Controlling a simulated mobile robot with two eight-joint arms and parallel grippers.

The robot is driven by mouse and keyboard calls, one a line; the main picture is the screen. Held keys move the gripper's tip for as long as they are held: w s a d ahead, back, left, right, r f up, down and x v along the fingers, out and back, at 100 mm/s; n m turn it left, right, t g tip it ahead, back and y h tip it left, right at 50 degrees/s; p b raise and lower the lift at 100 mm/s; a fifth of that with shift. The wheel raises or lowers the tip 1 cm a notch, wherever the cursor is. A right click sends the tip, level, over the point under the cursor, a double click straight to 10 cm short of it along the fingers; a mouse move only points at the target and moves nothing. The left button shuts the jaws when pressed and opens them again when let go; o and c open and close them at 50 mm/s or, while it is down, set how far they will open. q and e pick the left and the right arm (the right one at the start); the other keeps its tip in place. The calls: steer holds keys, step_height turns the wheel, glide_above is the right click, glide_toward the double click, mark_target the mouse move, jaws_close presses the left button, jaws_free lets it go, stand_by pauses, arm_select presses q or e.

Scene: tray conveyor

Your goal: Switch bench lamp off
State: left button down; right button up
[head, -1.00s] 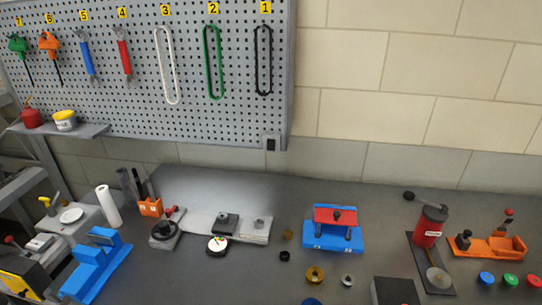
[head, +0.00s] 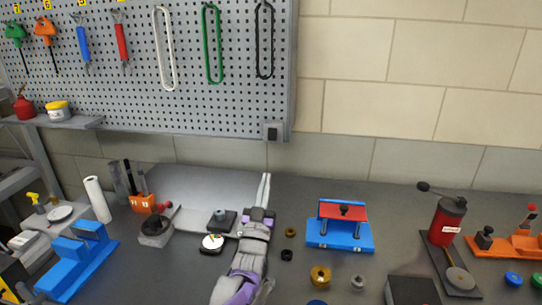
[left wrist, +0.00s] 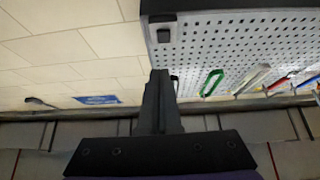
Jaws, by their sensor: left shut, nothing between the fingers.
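A small dark switch (head: 272,133) sits on a grey plate at the lower right corner of the pegboard. It also shows as a dark square in the left wrist view (left wrist: 164,33). No lamp body is in view; a paler patch lies on the bench below the board. My left gripper (head: 266,177) is shut and empty, its fingers pointing up, below the switch and apart from it in the head view. In the left wrist view the closed fingers (left wrist: 160,85) point toward the board. My right gripper is not in view.
The pegboard (head: 200,112) holds tools and loops. On the bench, a dial gauge (head: 212,242) and small block stand left of my arm; a blue-and-red fixture (head: 341,236) stands to its right. A red grinder (head: 447,220) is farther right. Wall right of the board is bare.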

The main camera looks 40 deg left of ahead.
arm_select(q)
steer(key=shift+s+a+r+y, duration=0.15)
steer(key=shift+s+a+y, duration=0.1)
steer(key=shift+a+y, duration=0.1)
glide_toward(272, 134)
step_height(272, 134, up, 4)
steer(key=w, duration=0.1)
steer(key=w+a, duration=0.2)
steer(key=shift+w+f, duration=0.2)
steer(key=shift+f, duration=0.15)
steer(key=shift+w+a, duration=0.15)
steer(key=shift+w, duration=0.2)
